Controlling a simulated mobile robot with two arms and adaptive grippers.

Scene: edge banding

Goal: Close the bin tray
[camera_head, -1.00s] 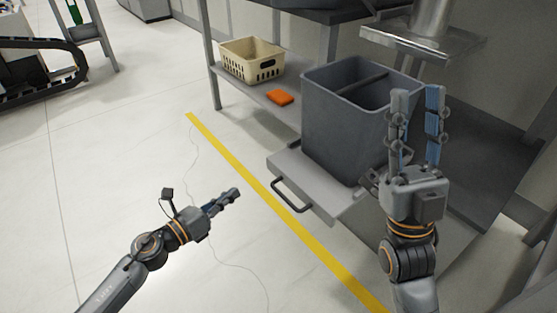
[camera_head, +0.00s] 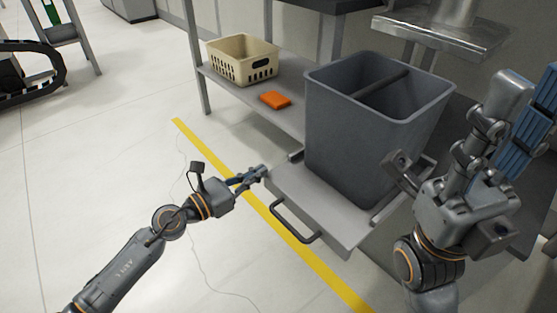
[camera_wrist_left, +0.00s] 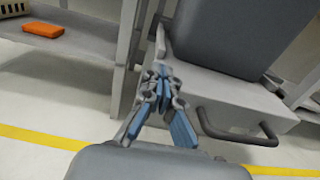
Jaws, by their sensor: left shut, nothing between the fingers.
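The grey bin tray (camera_head: 335,220) is pulled out from under the workbench, with a dark handle (camera_head: 294,222) on its front. A large grey bin (camera_head: 350,145) with a divider stands upright on it. My left gripper (camera_head: 260,173) is shut and empty beside the tray's left front corner. In the left wrist view its fingertips (camera_wrist_left: 161,82) overlap the tray's near edge, with the handle (camera_wrist_left: 235,137) to their right; contact is unclear. My right gripper (camera_head: 528,100) is open and empty, raised to the right of the bin.
A beige basket (camera_head: 242,60) and an orange object (camera_head: 275,99) sit on the low shelf left of the bin. A yellow floor line (camera_head: 330,277) runs before the tray. A metal plate (camera_head: 440,36) hangs behind the bin.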

